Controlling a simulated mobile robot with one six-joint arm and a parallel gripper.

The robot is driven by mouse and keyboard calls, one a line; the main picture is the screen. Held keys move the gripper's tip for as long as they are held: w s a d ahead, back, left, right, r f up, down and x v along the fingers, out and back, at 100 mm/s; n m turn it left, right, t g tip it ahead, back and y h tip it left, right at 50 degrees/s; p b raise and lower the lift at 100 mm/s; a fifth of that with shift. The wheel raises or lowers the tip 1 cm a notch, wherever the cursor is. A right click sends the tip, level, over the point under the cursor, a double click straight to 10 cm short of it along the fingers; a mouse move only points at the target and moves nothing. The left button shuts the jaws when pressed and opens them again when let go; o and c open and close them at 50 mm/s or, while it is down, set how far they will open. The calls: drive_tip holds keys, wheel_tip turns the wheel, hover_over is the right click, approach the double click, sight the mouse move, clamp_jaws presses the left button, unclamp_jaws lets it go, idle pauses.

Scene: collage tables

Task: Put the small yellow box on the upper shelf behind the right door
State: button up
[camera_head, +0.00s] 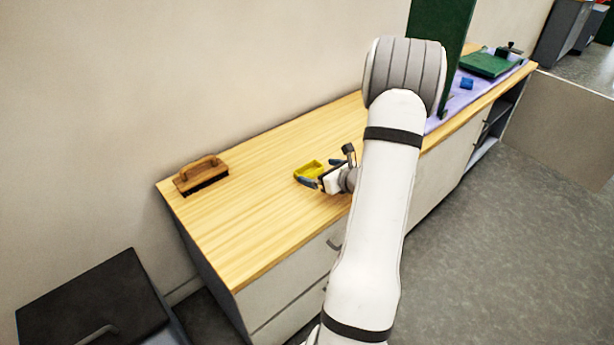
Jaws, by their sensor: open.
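The small yellow box (310,170) lies on the wooden counter, left of my arm. My gripper (320,174) is low over the counter beside the box. Its jaws are open, with blue fingertips at the near and far sides of the box. I cannot tell whether they touch it. White cabinet fronts (452,160) run below the counter, partly hidden by my arm.
A wooden-handled brush (201,177) lies at the counter's left end. A tall dark green panel (436,40) stands behind my arm. Bare counter lies between brush and box.

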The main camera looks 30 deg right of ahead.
sight(305, 167)
drive_tip(key=x, duration=0.6)
drive_tip(key=shift+a+r+b, duration=0.1)
drive_tip(key=shift+a+b, duration=0.1)
drive_tip(key=shift+b, duration=0.15)
drive_tip(key=shift+c, duration=0.6)
drive_tip(key=c, duration=0.8)
drive_tip(key=shift+r, duration=0.1)
